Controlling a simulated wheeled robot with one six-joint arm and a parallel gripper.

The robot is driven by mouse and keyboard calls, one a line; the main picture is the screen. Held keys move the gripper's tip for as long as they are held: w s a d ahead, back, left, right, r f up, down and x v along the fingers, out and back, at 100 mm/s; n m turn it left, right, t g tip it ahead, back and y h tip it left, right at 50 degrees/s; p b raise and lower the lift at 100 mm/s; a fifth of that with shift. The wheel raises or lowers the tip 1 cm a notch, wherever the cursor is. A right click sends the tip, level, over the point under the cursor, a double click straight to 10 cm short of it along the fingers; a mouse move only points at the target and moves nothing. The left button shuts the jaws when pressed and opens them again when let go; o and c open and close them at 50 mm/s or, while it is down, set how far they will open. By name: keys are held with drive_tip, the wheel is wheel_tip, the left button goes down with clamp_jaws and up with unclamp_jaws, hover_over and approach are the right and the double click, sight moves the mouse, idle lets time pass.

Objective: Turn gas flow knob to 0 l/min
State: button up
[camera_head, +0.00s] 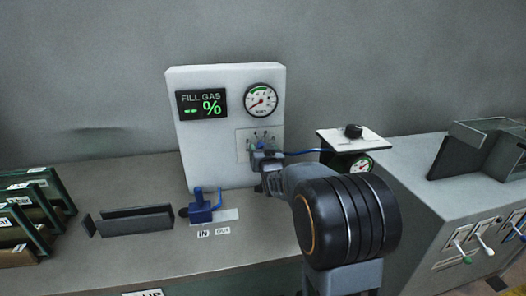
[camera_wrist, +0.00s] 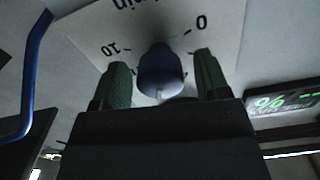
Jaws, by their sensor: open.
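The gas flow knob (camera_wrist: 160,72) is a rounded blue-grey knob on a white scale plate (camera_wrist: 115,30) marked 0, 10 and "min" in the wrist view. The 0 is at upper right of the knob and the 10 at left. A pale mark shows near the knob's lower end. My gripper (camera_wrist: 162,80) is open, with one green-padded finger on each side of the knob and a visible gap to each. In the head view my gripper (camera_head: 262,165) is at the small plate (camera_head: 243,147) on the white panel, and it hides the knob.
The white panel (camera_head: 224,150) carries a "FILL GAS -- %" display (camera_head: 201,104) and a round gauge (camera_head: 261,100). A blue valve (camera_head: 201,208) stands below it. A blue hose (camera_wrist: 28,75) runs close by. Right of the arm is a black knob (camera_head: 353,131) on a box.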

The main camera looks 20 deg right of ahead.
drive_tip(key=c, duration=0.9)
drive_tip(key=shift+c, duration=0.2)
